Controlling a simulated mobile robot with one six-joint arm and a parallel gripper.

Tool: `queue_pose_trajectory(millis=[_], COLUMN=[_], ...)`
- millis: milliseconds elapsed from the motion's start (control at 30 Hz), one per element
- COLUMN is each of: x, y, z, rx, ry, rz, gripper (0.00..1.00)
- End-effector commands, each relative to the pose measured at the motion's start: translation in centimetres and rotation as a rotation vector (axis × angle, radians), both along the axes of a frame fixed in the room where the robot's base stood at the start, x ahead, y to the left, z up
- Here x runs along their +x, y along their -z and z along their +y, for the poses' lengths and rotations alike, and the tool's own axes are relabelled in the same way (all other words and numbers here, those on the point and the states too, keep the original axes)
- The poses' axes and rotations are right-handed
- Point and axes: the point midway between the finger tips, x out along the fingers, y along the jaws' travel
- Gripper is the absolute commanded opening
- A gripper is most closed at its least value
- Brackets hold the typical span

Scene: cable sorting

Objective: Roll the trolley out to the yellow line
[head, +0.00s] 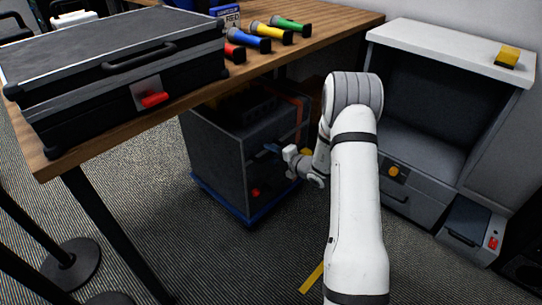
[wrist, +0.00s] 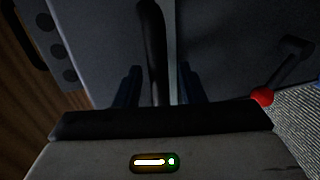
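The trolley (head: 215,155) is a dark grey box on a blue base, standing under the wooden table. A red knob shows low on its front. My gripper (head: 272,149) is at the trolley's upper right front. In the wrist view, my gripper's two blue fingers (wrist: 160,88) stand on either side of a black upright bar (wrist: 157,45), which looks like a handle. Small gaps show beside the bar, so the fingers look open around it. A lever with a red knob (wrist: 262,97) is at the right. The yellow line (head: 313,277) shows on the carpet, partly hidden by my arm.
The wooden table (head: 330,20) carries a black case (head: 110,65) and several coloured torch-like objects (head: 262,36). A grey cabinet (head: 425,120) stands at right, with a grey box (head: 468,225) beside it. Black post bases (head: 70,265) stand at lower left. Carpet before the trolley is clear.

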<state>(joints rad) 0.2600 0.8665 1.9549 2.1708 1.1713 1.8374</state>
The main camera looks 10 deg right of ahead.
Motion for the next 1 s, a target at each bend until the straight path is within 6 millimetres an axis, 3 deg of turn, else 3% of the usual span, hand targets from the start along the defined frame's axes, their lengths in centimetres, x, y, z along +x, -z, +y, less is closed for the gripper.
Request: queue_pose_trajectory(millis=[133,567,1000], x=[-0.02,-0.05,-0.22], y=[-0.02,0.00,0.01], z=[-0.03,-0.09,-0.03], rx=[0.000,-0.001,0.000], ry=[0.000,0.001,0.000], rz=[0.000,0.001,0.002], gripper=[0.34,0.00,0.00])
